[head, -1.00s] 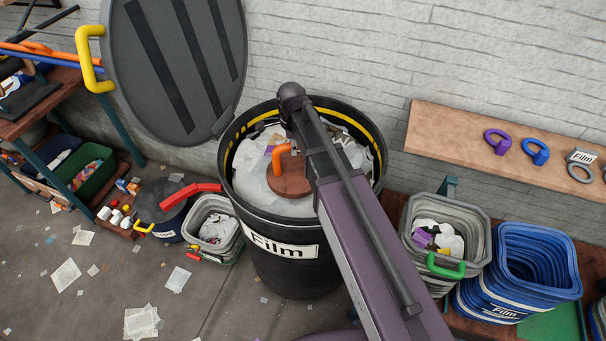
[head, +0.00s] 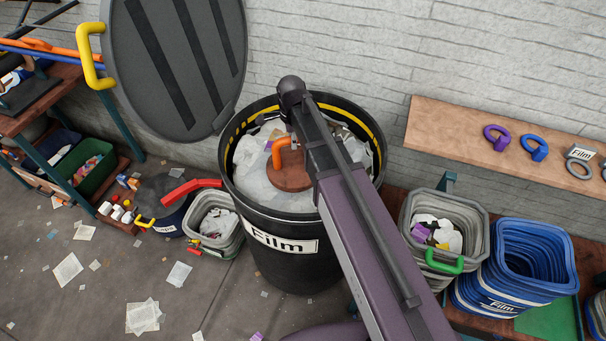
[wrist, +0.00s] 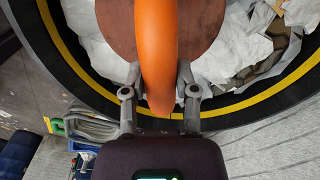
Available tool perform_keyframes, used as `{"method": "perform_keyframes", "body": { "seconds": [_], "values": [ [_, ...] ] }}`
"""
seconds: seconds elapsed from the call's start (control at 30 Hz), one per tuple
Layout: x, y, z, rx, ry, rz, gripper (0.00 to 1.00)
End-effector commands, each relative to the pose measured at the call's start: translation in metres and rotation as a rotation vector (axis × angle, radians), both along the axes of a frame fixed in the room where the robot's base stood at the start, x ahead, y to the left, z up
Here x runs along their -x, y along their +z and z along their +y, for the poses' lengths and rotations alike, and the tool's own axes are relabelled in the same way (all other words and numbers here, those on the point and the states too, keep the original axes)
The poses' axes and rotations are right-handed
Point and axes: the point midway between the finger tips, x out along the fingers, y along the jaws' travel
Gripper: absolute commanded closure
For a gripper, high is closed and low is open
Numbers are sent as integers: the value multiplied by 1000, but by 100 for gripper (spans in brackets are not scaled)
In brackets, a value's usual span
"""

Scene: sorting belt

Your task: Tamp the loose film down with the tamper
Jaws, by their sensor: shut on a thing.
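The black bin (head: 284,274) labelled Film stands open in the middle of the head view, with a yellow band inside its rim. White and grey loose film (head: 252,183) fills it below the rim. The tamper (head: 288,178) has a round brown disc and an orange handle, and its disc rests on or just at the film; the exact contact is hard to tell. My gripper (wrist: 160,92) is shut on the orange handle (wrist: 156,45) in the wrist view. In the head view my arm hides part of the disc and the film on the right.
The bin's grey lid (head: 178,60) stands raised behind, with a yellow handle. A grey crate (head: 214,222) sits left of the bin. Another grey crate (head: 472,218) and stacked blue crates (head: 535,245) stand right. A wooden shelf (head: 450,140) holds rings. Paper scraps litter the floor.

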Motion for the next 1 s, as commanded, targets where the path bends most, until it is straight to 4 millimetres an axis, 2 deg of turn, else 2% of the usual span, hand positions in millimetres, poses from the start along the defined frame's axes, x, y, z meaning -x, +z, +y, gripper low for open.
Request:
{"method": "perform_keyframes", "body": {
  "seconds": [0.27,1.0],
  "values": [
    [0,10,0,0,0,0,100],
    [0,66,0,0,0,0,100]
  ]
}}
